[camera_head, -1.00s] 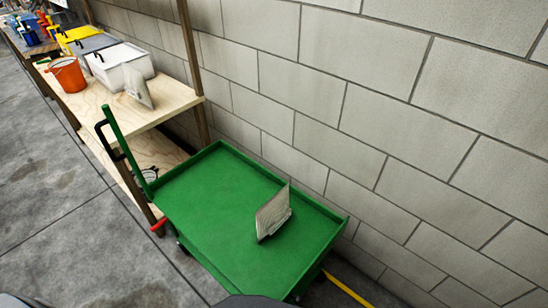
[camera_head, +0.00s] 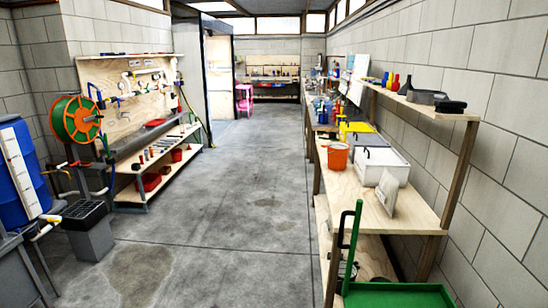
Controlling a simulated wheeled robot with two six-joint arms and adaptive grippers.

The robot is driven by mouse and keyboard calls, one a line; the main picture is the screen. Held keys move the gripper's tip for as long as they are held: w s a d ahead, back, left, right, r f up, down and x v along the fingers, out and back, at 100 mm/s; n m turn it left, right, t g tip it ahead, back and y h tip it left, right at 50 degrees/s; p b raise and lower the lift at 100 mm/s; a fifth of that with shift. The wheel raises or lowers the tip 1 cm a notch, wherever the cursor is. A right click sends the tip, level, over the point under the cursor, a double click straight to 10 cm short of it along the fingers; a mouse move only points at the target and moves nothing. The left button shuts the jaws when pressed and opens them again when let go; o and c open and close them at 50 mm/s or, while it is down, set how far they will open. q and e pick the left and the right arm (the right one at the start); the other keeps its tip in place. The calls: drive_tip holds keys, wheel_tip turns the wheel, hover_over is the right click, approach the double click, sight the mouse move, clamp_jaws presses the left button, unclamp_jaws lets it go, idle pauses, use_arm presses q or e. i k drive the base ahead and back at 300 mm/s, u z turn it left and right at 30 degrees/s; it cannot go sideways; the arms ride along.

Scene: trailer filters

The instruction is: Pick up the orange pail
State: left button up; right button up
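The orange pail (camera_head: 338,156) stands upright on the wooden shelf unit (camera_head: 360,205) along the right wall.
A white lidded bin (camera_head: 382,165), a yellow bin (camera_head: 355,129) and a pale filter panel (camera_head: 387,192) share the shelf. A green cart (camera_head: 395,296) stands at the bottom right. The concrete aisle (camera_head: 235,190) is clear. A hose reel (camera_head: 76,120) and blue barrel (camera_head: 18,175) stand left.

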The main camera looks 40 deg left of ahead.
sight(337, 152)
drive_tip(key=u, duration=0.65)
drive_tip(key=k, duration=0.45)
drive_tip(key=u, duration=0.85)
drive_tip(key=i, duration=5.55)
drive_tip(key=z, duration=4.1)
